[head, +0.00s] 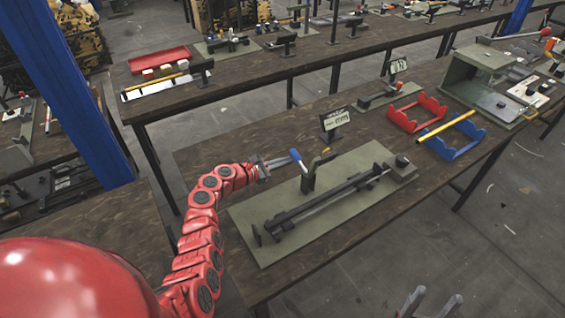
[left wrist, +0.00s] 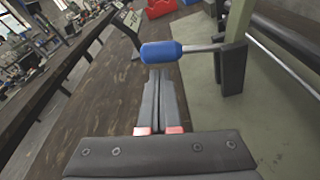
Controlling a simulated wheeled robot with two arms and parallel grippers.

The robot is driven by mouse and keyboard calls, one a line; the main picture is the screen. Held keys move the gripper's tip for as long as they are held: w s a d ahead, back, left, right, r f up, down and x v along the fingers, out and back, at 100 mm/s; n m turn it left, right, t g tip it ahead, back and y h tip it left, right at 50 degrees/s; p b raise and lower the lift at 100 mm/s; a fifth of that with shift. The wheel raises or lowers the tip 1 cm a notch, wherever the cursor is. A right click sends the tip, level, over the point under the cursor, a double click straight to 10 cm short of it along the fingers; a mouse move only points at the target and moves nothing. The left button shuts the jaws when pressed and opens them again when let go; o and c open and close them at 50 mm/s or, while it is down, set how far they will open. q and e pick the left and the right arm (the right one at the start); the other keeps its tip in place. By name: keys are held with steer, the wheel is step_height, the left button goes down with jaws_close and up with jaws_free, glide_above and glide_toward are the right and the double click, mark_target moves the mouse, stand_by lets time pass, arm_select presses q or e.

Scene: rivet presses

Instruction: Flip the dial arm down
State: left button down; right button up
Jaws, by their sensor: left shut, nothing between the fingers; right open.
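A fixture stands on a green base plate (head: 250,226), with a dark rail (head: 325,198) and an upright post (head: 308,182). A lever arm with a blue grip (head: 296,156) leans up and left from the post. In the left wrist view, the blue grip (left wrist: 160,51) lies across the picture, just beyond my fingertips. My left gripper (head: 287,160) is shut and empty, close beside the grip; I cannot tell whether they touch. My right gripper (head: 432,300) is open and empty at the bottom edge, away from the fixture.
A small sign (head: 335,122) stands behind the fixture. To the right are a red rack (head: 416,112), a blue rack (head: 455,140) with a yellow rod (head: 446,126), and a green box (head: 478,80). The wooden table (head: 215,150) is bare at its left end.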

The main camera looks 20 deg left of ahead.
mark_target(294, 152)
arm_select(q)
steer(key=shift+r+m, duration=0.5)
steer(key=shift+r, duration=0.05)
steer(key=r+m, duration=0.1)
steer(key=m+b, duration=0.1)
steer(key=r+t+y, duration=0.1)
steer(key=shift+s+d+r+m, duration=0.3)
steer(key=shift+d+m, duration=0.1)
steer(key=s+d+r+m+t+b, duration=0.2)
steer(key=s+d+r+m+b, duration=0.2)
steer(key=m+b, duration=0.4)
steer(key=shift+d+r+b, duration=0.3)
steer(key=shift+d+r, duration=0.25)
steer(key=shift+r, duration=0.1)
stand_by(0.4)
